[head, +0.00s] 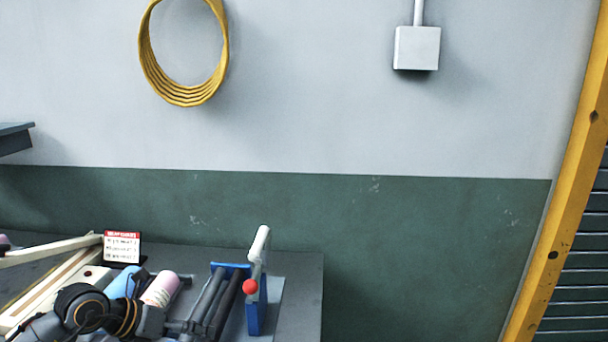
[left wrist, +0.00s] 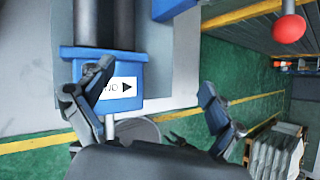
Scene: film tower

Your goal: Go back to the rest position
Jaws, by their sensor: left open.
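My left gripper (left wrist: 156,78) is open in the left wrist view, its two dark fingers with blue-grey pads spread wide. Nothing is held between them. The left finger overlaps a blue end block (left wrist: 129,77) with a white arrow label; whether they touch I cannot tell. In the head view, dark arm parts at the bottom left look like mine, but the fingertips cannot be made out. My right gripper is in neither view.
A blue device (head: 254,312) with dark rollers (head: 206,300), a white handle (head: 260,243) and a red knob (head: 250,287) stands on the grey bench (head: 305,290). A pink cylinder (head: 161,290) and a red-and-white card (head: 122,246) are left. Right of the bench is clear.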

